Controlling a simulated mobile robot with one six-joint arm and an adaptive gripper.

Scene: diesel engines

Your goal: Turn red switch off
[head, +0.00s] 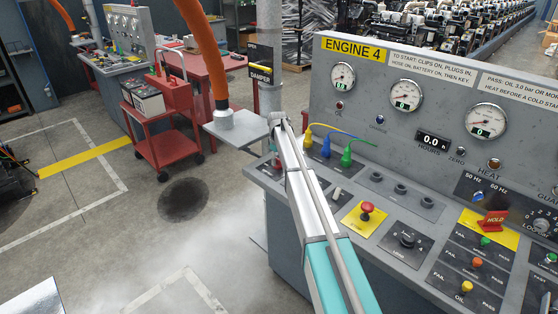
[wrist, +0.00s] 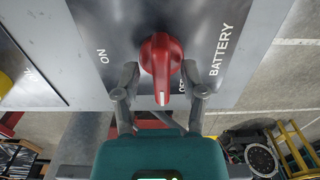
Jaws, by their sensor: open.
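The red switch (wrist: 161,62) is a rotary knob on a grey panel marked BATTERY, ON and OFF. In the wrist view its handle, with a white line, points down toward my gripper (wrist: 160,84). The ON label is to its upper left; the OFF label is at its lower right, partly covered by a finger. My gripper is open, one finger on each side of the handle; I cannot tell whether either touches it. In the head view my arm reaches to the console's left end and largely hides the switch.
The grey ENGINE 4 console (head: 420,130) carries gauges, a red push button (head: 367,208), coloured plugs (head: 326,147) and a red HOLD tag (head: 492,222). A red trolley (head: 150,120) with a battery stands at the left. Open floor lies between it and the console.

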